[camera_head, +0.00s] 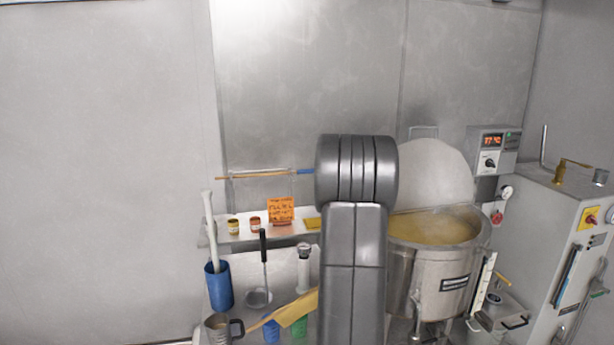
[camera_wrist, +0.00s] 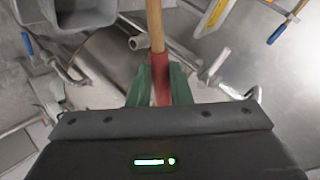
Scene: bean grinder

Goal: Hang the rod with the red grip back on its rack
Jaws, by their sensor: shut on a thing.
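The red grip (camera_wrist: 160,72) of the rod is between the green fingers of my gripper (camera_wrist: 158,88) in the wrist view. My gripper is shut on it. The rod's pale wooden shaft (camera_wrist: 156,24) runs from the grip out through the top of that view, so its far end is hidden. In the head view my arm covers the middle, and neither my gripper nor the red grip can be made out. A thin wooden rod with a blue end (camera_head: 260,175) lies level against the back wall there. I cannot tell which part is the rack.
A steel kettle (camera_head: 440,290) of yellowish contents stands right of my arm, with a control cabinet (camera_head: 570,230) beyond it. A shelf (camera_head: 240,238) with small jars and an orange note (camera_head: 281,210) is at left. A blue holder (camera_head: 219,287) stands below. The left wall is clear.

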